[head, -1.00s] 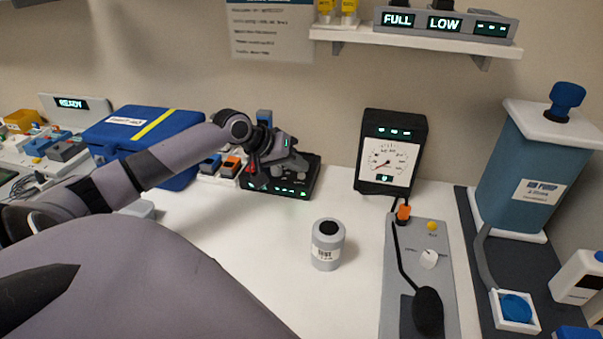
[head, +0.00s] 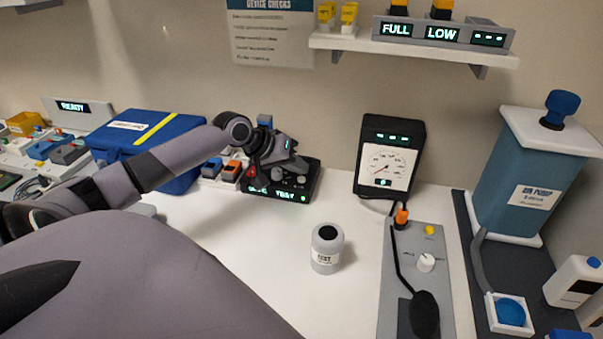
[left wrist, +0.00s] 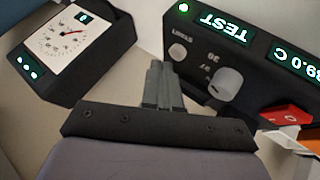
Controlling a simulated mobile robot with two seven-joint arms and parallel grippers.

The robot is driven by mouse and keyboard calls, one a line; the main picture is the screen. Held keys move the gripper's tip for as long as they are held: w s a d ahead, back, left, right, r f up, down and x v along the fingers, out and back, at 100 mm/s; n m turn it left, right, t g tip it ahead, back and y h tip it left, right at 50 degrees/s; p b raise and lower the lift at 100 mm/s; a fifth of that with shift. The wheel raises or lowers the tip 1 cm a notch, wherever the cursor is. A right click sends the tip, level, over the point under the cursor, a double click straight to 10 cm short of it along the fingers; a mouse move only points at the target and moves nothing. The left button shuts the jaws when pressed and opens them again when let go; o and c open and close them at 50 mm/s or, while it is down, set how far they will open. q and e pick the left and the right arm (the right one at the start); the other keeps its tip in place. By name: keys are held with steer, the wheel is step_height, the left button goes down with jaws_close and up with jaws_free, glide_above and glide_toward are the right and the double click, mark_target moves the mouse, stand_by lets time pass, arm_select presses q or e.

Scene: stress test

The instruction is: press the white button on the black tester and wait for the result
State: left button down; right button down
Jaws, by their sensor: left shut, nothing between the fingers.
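The black tester (head: 292,192) stands at the back of the white bench; its front display now reads TEST at the right, with a green lamp lit beside it. In the left wrist view the tester (left wrist: 236,58) appears upside down, with TEST and a second readout that looks like 39.0 C or 89.0 C. A small pale round button (left wrist: 178,52) sits next to a larger grey knob (left wrist: 226,82). My left gripper (head: 292,160) is above the tester, shut and empty. Its fingertips (left wrist: 158,68) are close beside the pale button; I cannot tell whether they touch. My right gripper is not in view.
A blue case (head: 145,130) stands left of the tester. A gauge box (head: 388,160) stands to the right. A grey TEST canister (head: 327,248) is in front, with bare bench around it. A panel with knobs (head: 418,260) and a blue tank (head: 535,175) are farther right.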

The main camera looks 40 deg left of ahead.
mark_target(297, 182)
arm_select(q)
steer(key=shift+r, duration=0.25)
step_height(297, 182, up, 5)
stand_by(0.7)
stand_by(0.8)
